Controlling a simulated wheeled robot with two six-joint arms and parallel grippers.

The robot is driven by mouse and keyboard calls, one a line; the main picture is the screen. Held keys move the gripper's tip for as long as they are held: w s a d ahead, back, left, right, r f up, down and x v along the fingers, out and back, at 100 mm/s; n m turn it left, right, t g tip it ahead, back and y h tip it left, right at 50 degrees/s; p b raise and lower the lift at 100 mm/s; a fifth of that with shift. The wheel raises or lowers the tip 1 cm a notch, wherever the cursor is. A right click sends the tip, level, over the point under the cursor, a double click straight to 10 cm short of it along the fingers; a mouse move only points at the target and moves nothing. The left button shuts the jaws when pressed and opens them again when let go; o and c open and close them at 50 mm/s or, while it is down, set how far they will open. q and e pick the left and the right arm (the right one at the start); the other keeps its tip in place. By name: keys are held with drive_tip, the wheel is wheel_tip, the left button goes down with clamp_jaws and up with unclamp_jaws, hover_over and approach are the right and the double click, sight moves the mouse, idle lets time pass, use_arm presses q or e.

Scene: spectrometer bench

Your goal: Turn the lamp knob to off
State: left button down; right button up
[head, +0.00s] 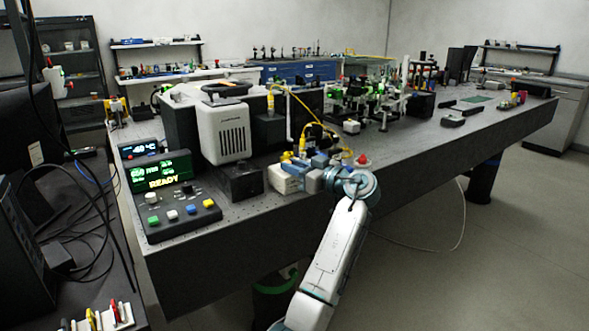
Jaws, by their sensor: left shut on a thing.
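My left gripper (326,163) reaches over the front edge of the bench, beside a small pale box (285,179). It is shut on a small part there, which seems to be the lamp knob. The wrist and fingers hide that part, so I cannot see which way it points. A red round cap (362,159) shows just past the wrist, apart from the fingers. My right gripper is not in view.
The optical bench (420,168) carries a vented white housing (223,133), a green READY display (160,171) and a button panel (178,214) at left. Yellow cables (297,97) run behind the gripper. Optics stand farther back. The front right bench top is mostly clear.

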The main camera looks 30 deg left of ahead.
use_arm(q)
drive_tip(key=c, duration=1.3)
unclamp_jaws()
drive_tip(key=s+d+b, duration=0.1)
drive_tip(key=d, duration=0.9)
drive_tip(key=shift+s+d, duration=0.15)
drive_tip(key=shift+d, duration=0.2)
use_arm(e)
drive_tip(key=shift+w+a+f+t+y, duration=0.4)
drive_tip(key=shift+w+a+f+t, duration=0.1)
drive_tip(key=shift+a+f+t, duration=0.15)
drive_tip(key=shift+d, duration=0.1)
